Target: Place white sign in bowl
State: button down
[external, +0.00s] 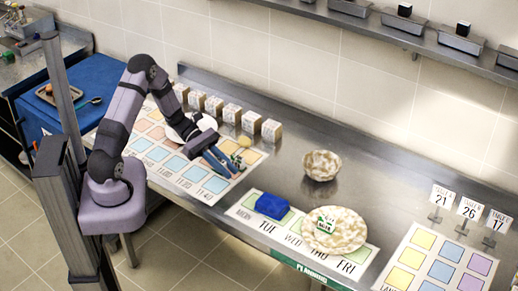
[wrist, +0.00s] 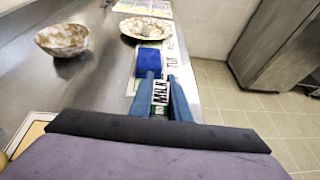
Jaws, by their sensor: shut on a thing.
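My gripper (external: 226,166) has blue fingers and is above the left part of the counter. In the wrist view, the fingers (wrist: 163,98) are closed on a small white sign (wrist: 159,98) with dark lettering that seems to read MILK and some green on it. In the external view the sign is small and partly hidden by the fingers. The brown-and-white speckled bowl (external: 321,166) stands upright on the bare counter, to the right of my gripper. It also shows at the upper left of the wrist view (wrist: 62,38). It looks empty.
A speckled plate (external: 345,239) holds a small green-and-white item (external: 325,223). A blue block (external: 272,206) lies on the weekday strip. Several small boxes (external: 232,114) line the back left. White number signs (external: 469,208) stand at the right. Counter around the bowl is clear.

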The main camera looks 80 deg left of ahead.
jog(key=shift+r, duration=1.15)
